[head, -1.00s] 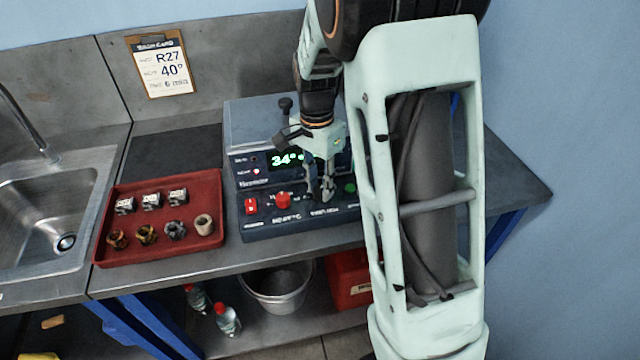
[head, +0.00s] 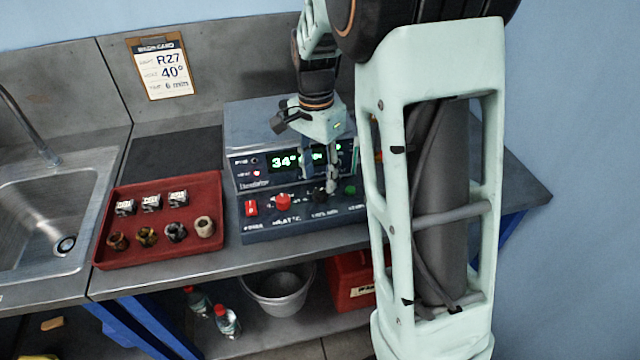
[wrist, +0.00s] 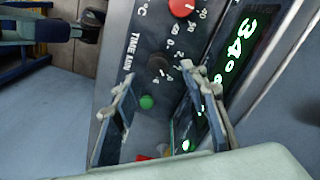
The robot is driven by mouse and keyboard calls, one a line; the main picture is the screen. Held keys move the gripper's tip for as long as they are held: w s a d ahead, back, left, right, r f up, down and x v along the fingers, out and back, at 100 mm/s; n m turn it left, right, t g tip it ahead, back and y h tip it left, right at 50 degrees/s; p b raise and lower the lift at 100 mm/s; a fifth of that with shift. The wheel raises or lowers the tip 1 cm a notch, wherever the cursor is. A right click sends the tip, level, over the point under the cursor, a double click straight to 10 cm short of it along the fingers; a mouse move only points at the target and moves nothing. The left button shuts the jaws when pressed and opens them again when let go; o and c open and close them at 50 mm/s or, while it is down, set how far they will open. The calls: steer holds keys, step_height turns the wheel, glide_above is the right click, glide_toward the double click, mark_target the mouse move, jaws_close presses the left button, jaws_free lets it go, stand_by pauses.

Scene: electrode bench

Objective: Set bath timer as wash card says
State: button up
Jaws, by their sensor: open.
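The wash card (head: 160,70) hangs on the back wall and reads R27, 40° and what looks like 6 min. The bath unit (head: 262,228) on the bench has a green display (head: 284,162) showing 34°; its right part is hidden behind my fingers. A black timer knob (wrist: 159,66) marked TIME MIN sits between the red heat knob (head: 283,201) and a green button (head: 350,189). My gripper (head: 326,190) is open and empty over the front panel. In the wrist view its fingertips (wrist: 156,78) are spread to either side near the black knob, apart from it.
A red rocker switch (head: 251,208) is at the panel's left. A red tray (head: 140,247) with several small parts stands left, then the sink (head: 40,215). A bucket (head: 280,290), bottles and a red box (head: 350,280) are on the lower shelf.

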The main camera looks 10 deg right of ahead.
mark_target(319, 189)
step_height(319, 189, up, 8)
steer(key=shift+w+a, duration=0.1)
stand_by(0.5)
